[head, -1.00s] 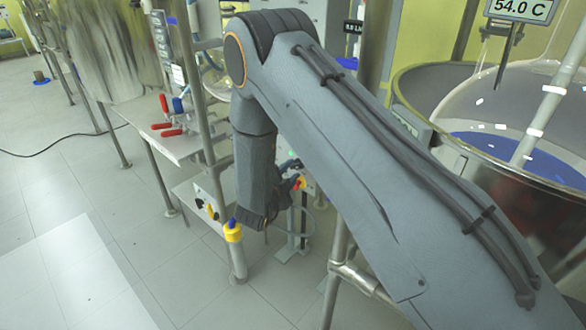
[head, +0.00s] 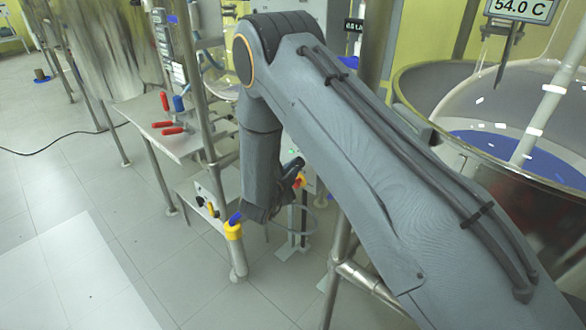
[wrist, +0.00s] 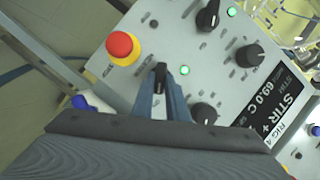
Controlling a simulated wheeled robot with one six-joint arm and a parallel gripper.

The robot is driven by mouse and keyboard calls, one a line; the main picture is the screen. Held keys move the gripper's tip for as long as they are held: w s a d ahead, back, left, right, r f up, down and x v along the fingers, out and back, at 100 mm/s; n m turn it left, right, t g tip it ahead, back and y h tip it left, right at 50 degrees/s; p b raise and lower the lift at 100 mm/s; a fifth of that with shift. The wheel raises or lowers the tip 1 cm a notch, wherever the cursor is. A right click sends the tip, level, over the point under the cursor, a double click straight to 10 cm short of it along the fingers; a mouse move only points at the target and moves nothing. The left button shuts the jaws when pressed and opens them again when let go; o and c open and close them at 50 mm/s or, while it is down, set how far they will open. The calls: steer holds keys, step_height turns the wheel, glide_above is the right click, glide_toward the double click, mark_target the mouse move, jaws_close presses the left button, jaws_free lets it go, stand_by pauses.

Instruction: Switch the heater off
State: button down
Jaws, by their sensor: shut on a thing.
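In the wrist view a grey control panel (wrist: 212,78) fills the middle. My gripper (wrist: 165,90) is shut on a black switch knob (wrist: 160,72) below and right of a red emergency button (wrist: 120,45) on a yellow base. A lit green lamp (wrist: 184,70) is just right of the knob. Other black knobs (wrist: 208,16), (wrist: 250,56), (wrist: 204,113) are apart from my fingers. The knob's label is too small or covered to read. In the head view my arm hides the gripper and most of the panel.
The panel's display (wrist: 275,108) reads 69.0 C beside the word STIR. A second lit green lamp (wrist: 232,11) is on the panel. In the head view a steel vessel (head: 450,150) stands at the right, metal poles (head: 205,110) at the left. Floor at the lower left is clear.

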steer(key=shift+r, duration=0.1)
steer(key=n+g+h, duration=0.1)
steer(key=n, duration=0.1)
steer(key=n+g+h, duration=0.1)
steer(key=n+g, duration=0.1)
steer(key=n, duration=0.1)
steer(key=n+g+p, duration=0.1)
steer(key=n, duration=0.2)
steer(key=shift+w+a+r+g+h, duration=0.25)
steer(key=shift+w+a+g+h, duration=0.05)
steer(key=shift+w+a+h, duration=0.1)
stand_by(0.7)
steer(key=c, duration=1.7)
jaws_free()
steer(key=shift+c, duration=0.2)
steer(key=b+v, duration=0.1)
steer(key=v, duration=0.6)
steer(key=shift+s+a+r, duration=0.2)
steer(key=shift+a, duration=0.1)
